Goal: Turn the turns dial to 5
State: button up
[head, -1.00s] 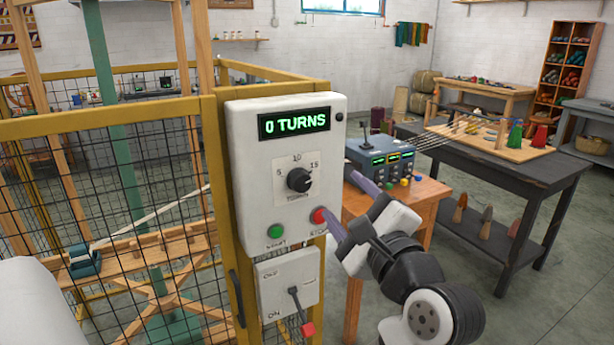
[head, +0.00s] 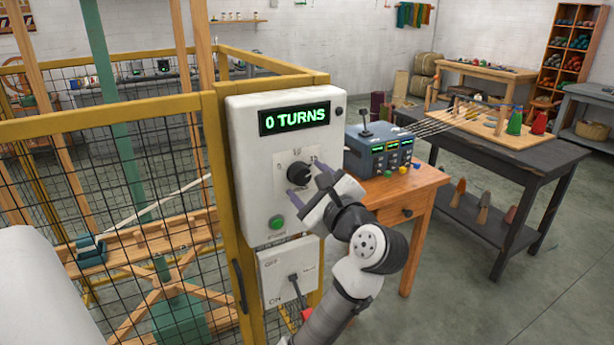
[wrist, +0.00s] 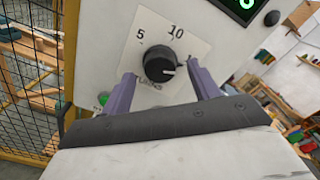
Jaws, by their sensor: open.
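The turns dial (head: 299,173) is a black knob on a light plate on the white control box (head: 245,160). The wrist view shows the dial (wrist: 160,67) with marks 5, 10 and a partly hidden 15; its white pointer line points right, below the 15. The display (head: 295,118) reads 0 TURNS. My gripper (head: 308,183) is open just in front of the dial, slightly low and right in the head view. In the wrist view its purple fingers (wrist: 158,85) are spread to either side of the dial's lower part, with nothing visibly held.
The green start button (head: 277,222) is below the dial; the red stop button is hidden behind my gripper. A switch box (head: 285,262) hangs beneath. A yellow mesh fence (head: 110,125) is left, and a wooden table (head: 425,185) with a console stands right.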

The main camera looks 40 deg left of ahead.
jog(key=shift+w+a, duration=0.2)
jog(key=shift+a, duration=0.35)
jog(key=c, duration=1)
